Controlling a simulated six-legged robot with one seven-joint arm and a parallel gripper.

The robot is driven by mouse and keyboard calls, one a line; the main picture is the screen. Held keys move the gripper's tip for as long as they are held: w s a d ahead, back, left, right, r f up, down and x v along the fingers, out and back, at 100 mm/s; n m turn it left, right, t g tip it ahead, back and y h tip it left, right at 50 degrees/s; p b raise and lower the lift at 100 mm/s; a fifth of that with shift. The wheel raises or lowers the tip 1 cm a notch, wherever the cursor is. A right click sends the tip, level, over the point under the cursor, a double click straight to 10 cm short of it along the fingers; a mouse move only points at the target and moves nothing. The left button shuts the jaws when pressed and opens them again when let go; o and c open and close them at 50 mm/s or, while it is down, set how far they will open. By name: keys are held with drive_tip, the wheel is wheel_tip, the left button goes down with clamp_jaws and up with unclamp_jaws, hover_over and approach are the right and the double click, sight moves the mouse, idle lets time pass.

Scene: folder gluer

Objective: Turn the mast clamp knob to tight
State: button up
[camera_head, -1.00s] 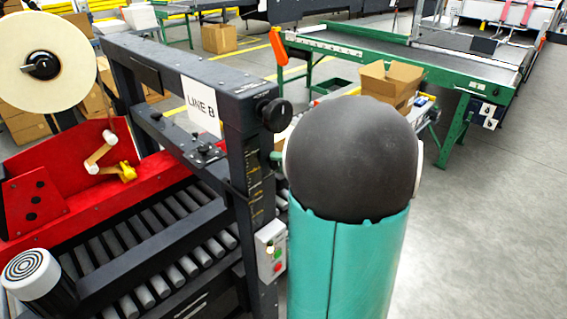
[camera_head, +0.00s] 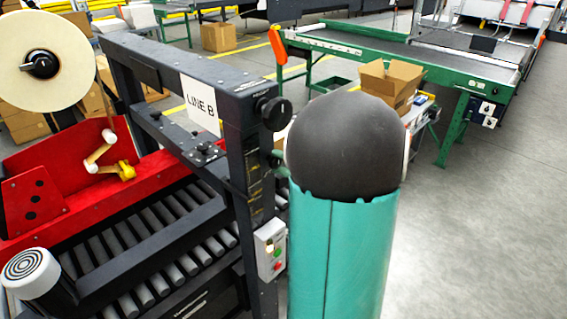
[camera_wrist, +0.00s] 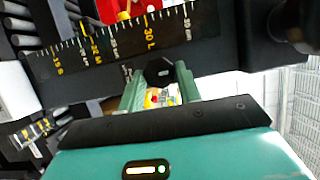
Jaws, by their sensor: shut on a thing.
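The mast clamp knob (camera_wrist: 160,72) is a small dark knob on the side of the black mast, beside its printed scale (camera_wrist: 150,35) in the wrist view. My gripper (camera_wrist: 160,88) has one green finger on each side of the knob and is shut on it. The fingers partly cover the knob, and its pointer or marking cannot be made out. In the head view the mast (camera_head: 248,165) stands left of my teal arm, which hides most of my gripper.
A larger black knob (camera_head: 276,113) sticks out above on the same mast, also at the upper right of the wrist view (camera_wrist: 298,22). A control box (camera_head: 269,248) with buttons hangs lower on the mast. The roller bed lies left; open floor (camera_head: 475,220) lies right.

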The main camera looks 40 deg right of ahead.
drive_tip(key=o, duration=0.9)
drive_tip(key=v, duration=1.3)
drive_tip(key=shift+s+d, duration=0.15)
drive_tip(key=shift+s, duration=0.25)
drive_tip(key=a+n+g+h, duration=0.2)
drive_tip(key=a+n+g, duration=0.1)
drive_tip(key=a, duration=0.8)
drive_tip(key=w+a+n+g+h, duration=0.1)
drive_tip(key=a+n+g+h, duration=0.2)
drive_tip(key=a+n, duration=0.3)
drive_tip(key=w+a+n+g+h, duration=0.1)
drive_tip(key=a+n+g, duration=0.3)
drive_tip(key=a, duration=1.2)
drive_tip(key=shift+w+a+g+h, duration=0.1)
drive_tip(key=shift+a+g+h, duration=0.25)
drive_tip(key=shift+h, duration=0.35)
